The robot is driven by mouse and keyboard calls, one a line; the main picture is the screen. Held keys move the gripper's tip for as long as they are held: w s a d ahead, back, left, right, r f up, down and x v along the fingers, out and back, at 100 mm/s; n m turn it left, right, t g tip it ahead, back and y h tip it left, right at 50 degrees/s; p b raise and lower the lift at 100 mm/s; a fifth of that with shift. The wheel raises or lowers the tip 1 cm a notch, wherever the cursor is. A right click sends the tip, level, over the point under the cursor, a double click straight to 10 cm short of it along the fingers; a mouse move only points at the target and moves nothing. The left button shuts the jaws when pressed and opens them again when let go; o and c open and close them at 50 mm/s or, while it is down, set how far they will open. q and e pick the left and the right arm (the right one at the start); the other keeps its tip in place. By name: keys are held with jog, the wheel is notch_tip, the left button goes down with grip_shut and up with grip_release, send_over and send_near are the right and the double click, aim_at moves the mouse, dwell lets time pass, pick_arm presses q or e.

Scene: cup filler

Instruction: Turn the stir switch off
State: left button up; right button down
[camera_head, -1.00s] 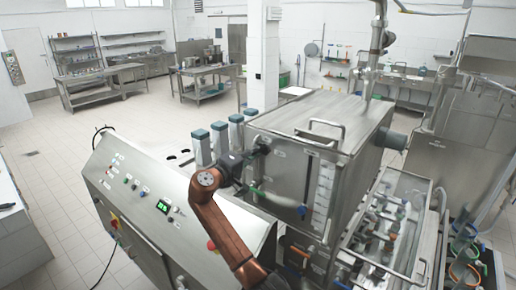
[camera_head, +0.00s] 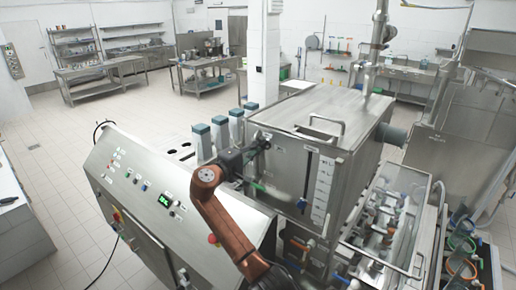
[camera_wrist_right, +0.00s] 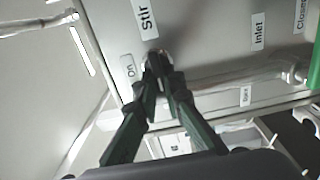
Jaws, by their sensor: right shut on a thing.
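The stir switch (camera_wrist_right: 150,55) is a small metal toggle on the steel tank front, below the "Stir" label (camera_wrist_right: 146,17) and beside the "on" label (camera_wrist_right: 128,67) in the right wrist view. My right gripper (camera_wrist_right: 158,68) is shut on the switch, its dark fingers mostly covering it, so its exact position is hard to read. In the head view my right gripper (camera_head: 259,146) is at the upper left of the tank front, and the switch is hidden there. My left gripper is not in view.
The steel tank (camera_head: 318,125) has a lid handle on top. A sloped control panel (camera_head: 135,185) with buttons and a green display stands at left. "Inlet" (camera_wrist_right: 258,31) and "Closed" labels and a green handle (camera_wrist_right: 315,45) are close on the right in the wrist view.

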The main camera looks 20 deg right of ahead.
jog(key=c, duration=2)
grip_release()
jog(key=shift+c, duration=0.2)
jog(key=shift+a, duration=0.1)
jog(key=v, duration=1.2)
jog(key=shift+f, duration=0.1)
